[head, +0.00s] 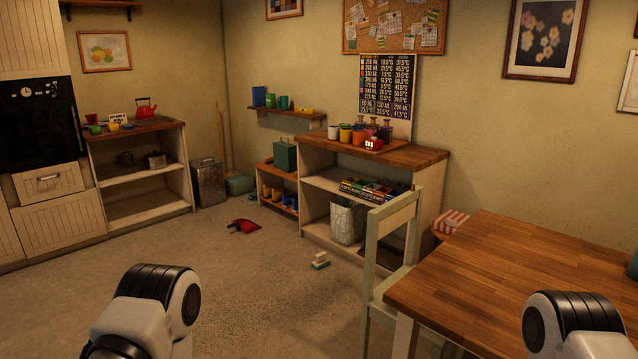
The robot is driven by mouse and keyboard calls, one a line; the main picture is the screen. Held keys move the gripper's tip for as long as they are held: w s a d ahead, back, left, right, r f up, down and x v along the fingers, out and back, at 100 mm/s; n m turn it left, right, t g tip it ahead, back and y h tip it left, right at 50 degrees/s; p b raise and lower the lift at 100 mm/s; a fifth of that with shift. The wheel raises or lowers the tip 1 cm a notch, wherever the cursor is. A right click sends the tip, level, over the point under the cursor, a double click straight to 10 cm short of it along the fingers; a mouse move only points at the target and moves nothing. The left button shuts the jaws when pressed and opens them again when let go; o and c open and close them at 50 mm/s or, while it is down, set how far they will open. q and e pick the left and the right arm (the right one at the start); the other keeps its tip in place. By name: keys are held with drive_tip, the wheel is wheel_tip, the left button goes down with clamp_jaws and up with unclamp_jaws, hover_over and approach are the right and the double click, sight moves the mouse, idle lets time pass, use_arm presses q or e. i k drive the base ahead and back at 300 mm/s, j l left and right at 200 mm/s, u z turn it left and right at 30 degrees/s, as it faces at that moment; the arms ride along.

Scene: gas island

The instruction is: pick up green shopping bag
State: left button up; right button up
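I cannot clearly make out a green shopping bag. A dark green, box-shaped item (285,156) stands on the low shelf in the corner, left of the wooden-topped cabinet; I cannot tell whether it is a bag. A teal item (633,266) is cut off by the right edge of the picture, above the table, and its kind is unclear. Only rounded white and black links of my two arms show at the bottom of the view. Neither gripper is visible.
A wooden table (520,275) fills the right foreground, with a pale green chair (392,215) at its left side. A red dustpan (243,226) and a small pale block-like item (320,261) lie on the floor. The floor at left centre is mostly clear.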

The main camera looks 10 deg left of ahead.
sight(284, 154)
drive_tip(key=i+j+u, duration=0.45)
drive_tip(key=i, duration=0.45)
drive_tip(key=i+u, duration=0.5)
drive_tip(key=i, duration=0.45)
drive_tip(key=i+l+u, duration=0.3)
drive_tip(key=i+u, duration=0.15)
drive_tip(key=i, duration=0.5)
drive_tip(key=i+l+z, duration=0.2)
drive_tip(key=i, duration=0.3)
drive_tip(key=i+z, duration=0.2)
drive_tip(key=i, duration=0.35)
drive_tip(key=i+z, duration=0.15)
drive_tip(key=i, duration=0.4)
drive_tip(key=i+j+z, duration=0.2)
drive_tip(key=i, duration=0.3)
drive_tip(key=i+j+z, duration=0.2)
drive_tip(key=i, duration=0.35)
drive_tip(key=i+j+z, duration=0.2)
drive_tip(key=i, duration=0.3)
drive_tip(key=i+j+z, duration=0.15)
drive_tip(key=i+z, duration=0.25)
drive_tip(key=i+j+z, duration=0.4)
drive_tip(key=i, duration=0.2)
drive_tip(key=i+j+z, duration=0.85)
